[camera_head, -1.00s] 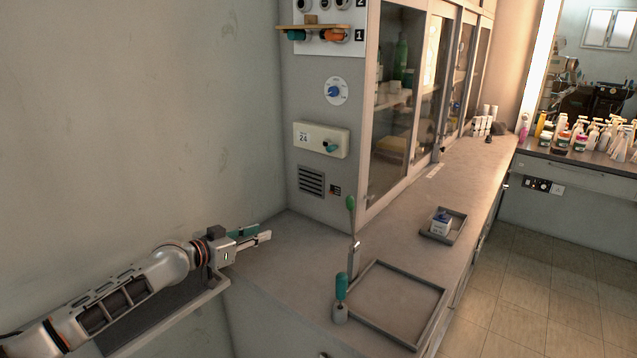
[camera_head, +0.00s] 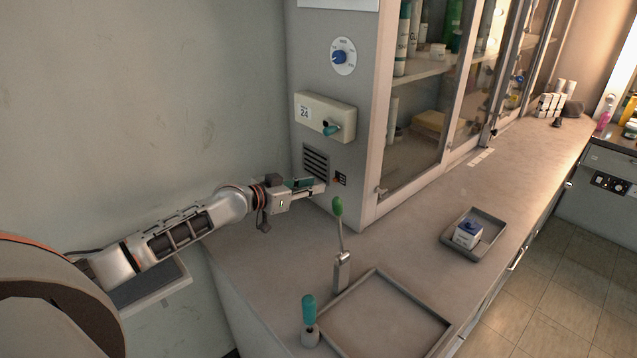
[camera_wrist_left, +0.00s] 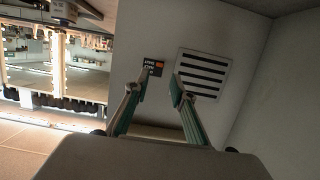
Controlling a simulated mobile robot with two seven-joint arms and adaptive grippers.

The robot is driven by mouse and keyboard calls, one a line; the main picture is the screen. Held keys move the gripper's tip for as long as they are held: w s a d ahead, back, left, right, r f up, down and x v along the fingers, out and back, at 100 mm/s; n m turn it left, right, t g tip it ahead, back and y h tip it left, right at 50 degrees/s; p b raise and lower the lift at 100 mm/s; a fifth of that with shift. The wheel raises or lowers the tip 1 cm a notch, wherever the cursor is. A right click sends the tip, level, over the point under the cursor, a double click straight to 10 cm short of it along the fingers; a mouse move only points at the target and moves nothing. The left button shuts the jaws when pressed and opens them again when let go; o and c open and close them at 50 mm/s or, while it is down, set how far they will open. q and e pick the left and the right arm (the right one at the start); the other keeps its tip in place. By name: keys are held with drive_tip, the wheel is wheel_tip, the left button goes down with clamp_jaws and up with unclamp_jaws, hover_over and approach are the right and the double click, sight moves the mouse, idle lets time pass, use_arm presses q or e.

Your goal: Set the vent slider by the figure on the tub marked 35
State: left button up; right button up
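The vent grille (camera_head: 315,162) is on the cabinet's end face, with a small dark panel (camera_head: 341,179) beside it. In the left wrist view, the grille (camera_wrist_left: 204,73) shows several dark slots, and the panel (camera_wrist_left: 153,66) has pale marks and an orange part near one fingertip; its setting is too small to read. My left gripper (camera_head: 318,187) is in front of the vent area. In the wrist view its fingers (camera_wrist_left: 160,86) are apart with nothing between them; contact with the panel cannot be told. I cannot read a 35 on any tub. My right gripper is not in view.
A green-tipped lever (camera_head: 341,240), teal-handled item (camera_head: 309,318) and large empty tray (camera_head: 383,322) are on the counter. A box marked 24 (camera_head: 340,110) and blue dial (camera_head: 343,56) are above the vent.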

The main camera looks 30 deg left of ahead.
sight(334, 181)
use_arm(q)
drive_tip(key=b+x, duration=0.3)
drive_tip(key=x, duration=0.2)
drive_tip(key=shift+w+d+f, duration=0.15)
drive_tip(key=shift+w+f, duration=0.05)
drive_tip(key=shift+w, duration=0.1)
drive_tip(key=shift+w+d+f, duration=0.1)
drive_tip(key=shift+w, duration=0.25)
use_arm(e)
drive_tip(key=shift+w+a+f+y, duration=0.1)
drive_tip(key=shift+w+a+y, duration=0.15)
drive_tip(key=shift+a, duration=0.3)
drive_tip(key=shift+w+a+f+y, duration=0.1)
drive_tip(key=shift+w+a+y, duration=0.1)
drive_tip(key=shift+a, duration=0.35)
use_arm(q)
drive_tip(key=shift+w, duration=0.15)
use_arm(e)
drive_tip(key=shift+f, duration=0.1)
use_arm(q)
drive_tip(key=shift+w+d+b, duration=0.15)
drive_tip(key=shift+w+b, duration=0.05)
drive_tip(key=shift+b, duration=0.15)
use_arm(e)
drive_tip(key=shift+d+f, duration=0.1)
use_arm(q)
clamp_jaws()
